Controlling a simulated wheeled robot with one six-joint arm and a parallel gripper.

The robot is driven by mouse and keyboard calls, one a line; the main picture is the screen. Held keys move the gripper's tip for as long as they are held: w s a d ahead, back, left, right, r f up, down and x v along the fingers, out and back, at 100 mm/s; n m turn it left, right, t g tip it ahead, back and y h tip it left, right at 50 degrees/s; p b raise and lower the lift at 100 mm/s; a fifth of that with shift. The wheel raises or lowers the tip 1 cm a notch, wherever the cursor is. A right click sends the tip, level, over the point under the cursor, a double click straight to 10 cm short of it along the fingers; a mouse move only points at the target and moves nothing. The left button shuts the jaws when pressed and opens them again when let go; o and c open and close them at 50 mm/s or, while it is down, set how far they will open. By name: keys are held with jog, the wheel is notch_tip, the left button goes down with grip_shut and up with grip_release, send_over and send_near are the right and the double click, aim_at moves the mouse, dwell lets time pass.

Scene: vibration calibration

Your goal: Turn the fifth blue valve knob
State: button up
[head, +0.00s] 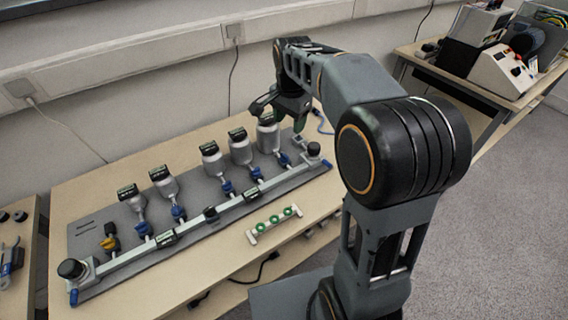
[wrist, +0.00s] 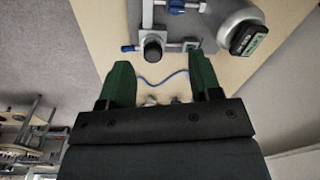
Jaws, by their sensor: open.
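A row of blue valve knobs lies along a silver pipe on a grey board. The rightmost blue knob (head: 283,160), fifth from the left, sits below the rightmost grey cylinder (head: 267,138). In the wrist view, a blue knob (wrist: 176,8) shows at the top edge, partly cut off, beside a cylinder with a display (wrist: 250,38). My gripper (head: 280,114) hangs above and behind the rightmost cylinder, apart from the knob. In the wrist view, its two green fingers (wrist: 162,80) are spread with nothing between them.
The grey board (head: 85,228) lies on a wooden table (head: 70,190). A yellow valve (head: 109,243) is at the left. A black-capped pipe end (head: 313,150) stands at the right. A white rack with green rings (head: 273,221) lies in front. A blue cable (wrist: 165,78) lies behind the fingers.

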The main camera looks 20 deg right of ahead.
aim_at(284, 155)
jog(key=w+f+m+b, duration=0.1)
jog(key=f, duration=0.5)
jog(key=w+f+m+b, duration=0.1)
jog(key=w+f+b, duration=0.1)
jog(key=f, duration=0.4)
jog(key=w+f+m+b, duration=0.1)
jog(key=f, duration=0.4)
jog(key=shift+w+f+g, duration=0.4)
jog(key=c, duration=0.9)
jog(key=shift+c, duration=0.2)
